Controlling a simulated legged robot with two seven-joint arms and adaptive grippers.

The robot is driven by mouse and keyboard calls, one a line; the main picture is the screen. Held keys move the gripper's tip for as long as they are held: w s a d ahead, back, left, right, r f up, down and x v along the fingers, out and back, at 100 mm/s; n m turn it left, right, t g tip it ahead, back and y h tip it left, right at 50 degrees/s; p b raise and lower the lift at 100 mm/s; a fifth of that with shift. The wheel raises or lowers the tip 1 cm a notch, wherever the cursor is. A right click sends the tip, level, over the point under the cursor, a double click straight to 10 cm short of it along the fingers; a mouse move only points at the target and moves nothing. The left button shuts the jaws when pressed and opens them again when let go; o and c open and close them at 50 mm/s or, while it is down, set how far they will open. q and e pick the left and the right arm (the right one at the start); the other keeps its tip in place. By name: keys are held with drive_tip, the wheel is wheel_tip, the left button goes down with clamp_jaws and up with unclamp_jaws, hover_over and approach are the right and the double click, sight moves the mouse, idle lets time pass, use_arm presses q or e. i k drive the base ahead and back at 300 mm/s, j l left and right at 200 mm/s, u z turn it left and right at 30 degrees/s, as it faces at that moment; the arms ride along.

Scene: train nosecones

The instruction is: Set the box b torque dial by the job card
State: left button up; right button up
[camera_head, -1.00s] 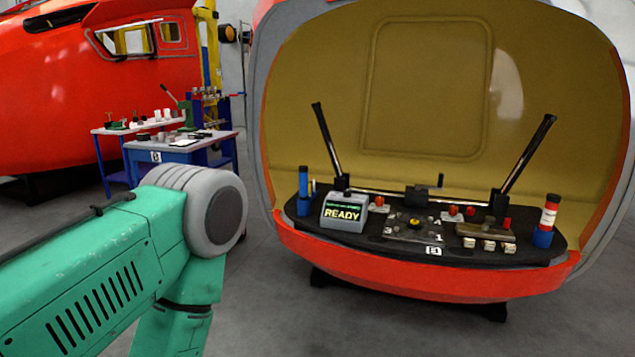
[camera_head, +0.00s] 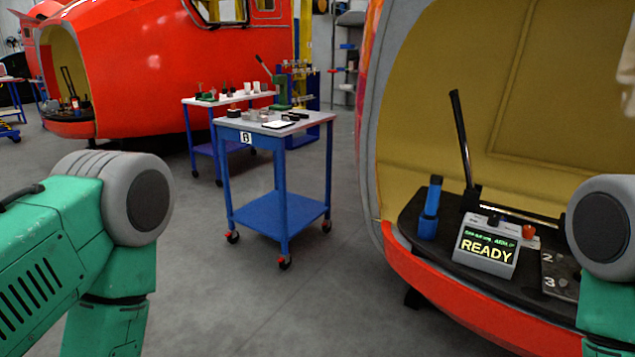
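The black console shelf (camera_head: 410,214) in the open nosecone is at the right. On it stands a grey box (camera_head: 488,248) whose screen reads READY. Right of it is a panel marked 2 and 3 (camera_head: 557,275), partly hidden by my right arm; I cannot tell whether it is the torque dial. A blue cart marked B (camera_head: 246,138) stands in the middle with small items and a white card-like sheet (camera_head: 279,124) on top. Its writing is too small to read. My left arm is at the left and my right arm at the right edge; neither gripper is in view.
A second blue table (camera_head: 192,101) with small parts and a green lever press stands behind the cart. A blue cylinder (camera_head: 430,210) stands on the console's left end. A large red nosecone (camera_head: 180,70) fills the back left. Grey floor is clear before the cart.

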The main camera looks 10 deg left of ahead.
sight(493, 221)
drive_tip(key=i+j+u, duration=0.3)
drive_tip(key=i, duration=0.65)
drive_tip(key=i+u, duration=0.35)
drive_tip(key=i, duration=0.55)
drive_tip(key=i+z, duration=0.15)
drive_tip(key=i, duration=0.3)
drive_tip(key=i+j+z, duration=0.1)
drive_tip(key=i, duration=0.4)
drive_tip(key=i+j+z, duration=0.15)
drive_tip(key=i, duration=0.3)
drive_tip(key=i+j+z, duration=0.1)
drive_tip(key=i, duration=0.35)
drive_tip(key=k+z, duration=0.2)
drive_tip(key=k, duration=1.05)
drive_tip(key=z, duration=2)
